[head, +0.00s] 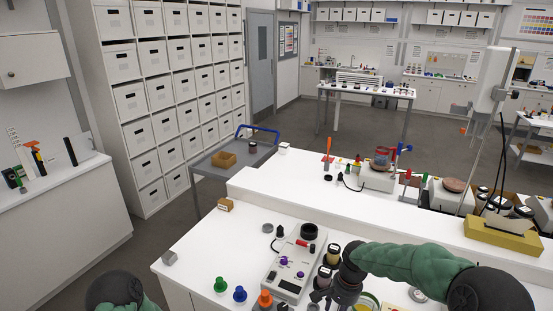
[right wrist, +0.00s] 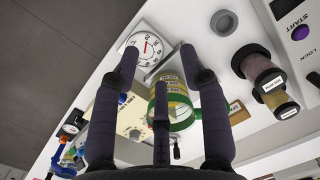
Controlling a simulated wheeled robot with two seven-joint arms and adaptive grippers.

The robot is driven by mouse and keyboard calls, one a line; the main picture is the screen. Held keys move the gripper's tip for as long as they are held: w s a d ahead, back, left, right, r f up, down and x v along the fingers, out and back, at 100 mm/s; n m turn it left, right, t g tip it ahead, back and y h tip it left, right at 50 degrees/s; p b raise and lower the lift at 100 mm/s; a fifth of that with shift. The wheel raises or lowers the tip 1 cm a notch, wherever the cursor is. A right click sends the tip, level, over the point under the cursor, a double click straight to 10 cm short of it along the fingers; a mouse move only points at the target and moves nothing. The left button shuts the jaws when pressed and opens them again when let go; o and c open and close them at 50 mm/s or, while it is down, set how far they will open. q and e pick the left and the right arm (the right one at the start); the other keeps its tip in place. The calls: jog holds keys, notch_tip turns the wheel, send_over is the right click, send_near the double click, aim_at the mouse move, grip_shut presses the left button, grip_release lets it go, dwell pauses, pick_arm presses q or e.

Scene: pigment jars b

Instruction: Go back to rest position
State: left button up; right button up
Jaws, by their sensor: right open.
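My right gripper (head: 326,294) is over the near bench, beside a white control box (head: 289,284) and dark-lidded jars (head: 333,255). In the right wrist view its dark fingers (right wrist: 160,75) are spread apart with nothing held between them. Behind the fingers I see a green-rimmed round container (right wrist: 183,126) with yellow and pale bands, apart from them as far as I can tell. Two labelled jars (right wrist: 258,65) lie to the right in that view. Of my left arm only a dark and green link shows at the bottom left of the head view; its gripper is out of sight.
The near bench (head: 195,245) holds green, blue and orange knobbed pieces (head: 239,294). A raised white shelf (head: 300,183) runs behind it, with a yellow tissue box (head: 500,235) at right. A grey cart (head: 215,170) stands behind left. A round dial (right wrist: 147,47) shows near the fingers.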

jog(key=s+a+f+n+y, duration=0.1)
jog(key=s+a+f, duration=0.1)
jog(key=s+f, duration=0.5)
jog(key=s+a+f+n+y, duration=0.1)
jog(key=s+a+f+n, duration=0.15)
jog(key=f, duration=0.75)
jog(key=s+a+f+n, duration=0.1)
jog(key=s+f, duration=0.3)
jog(key=s, duration=0.4)
jog(key=s+a+f, duration=0.1)
jog(key=s+f, duration=0.3)
jog(key=s, duration=0.4)
notch_tip(320, 180, down, 11)
jog(key=w+a+n+b, duration=0.1)
jog(key=w+b, duration=0.1)
jog(key=b, duration=1)
jog(key=shift+w+a+t+y+b, duration=0.2)
jog(key=shift+a+t+y+b, duration=0.1)
jog(key=shift+b, duration=0.1)
jog(key=shift+r, duration=0.1)
